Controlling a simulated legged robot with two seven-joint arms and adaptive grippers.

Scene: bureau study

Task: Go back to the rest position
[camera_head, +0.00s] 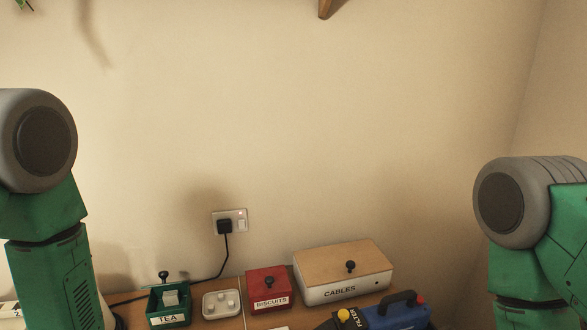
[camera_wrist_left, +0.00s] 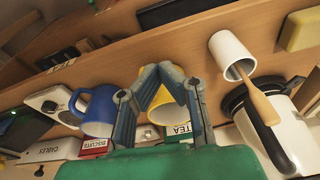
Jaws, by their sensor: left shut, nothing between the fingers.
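My left gripper (camera_wrist_left: 161,74) shows in the left wrist view with its fingertips together and nothing between them. It is in front of a yellow mug (camera_wrist_left: 168,106), which is partly hidden behind the fingers. A blue mug (camera_wrist_left: 101,112) is to the left of the fingers. In the head view my two green arms show at the left and right edges. Neither gripper shows in the head view, and my right gripper is in no view.
In the head view a green TEA box (camera_head: 169,307), a white dish (camera_head: 221,304), a red BISCUITS box (camera_head: 269,288), a CABLES box (camera_head: 343,273) and a blue tool (camera_head: 398,316) stand along the wall. The wrist view shows a white cup (camera_wrist_left: 229,52) holding a wooden spoon, and a white pot (camera_wrist_left: 292,128).

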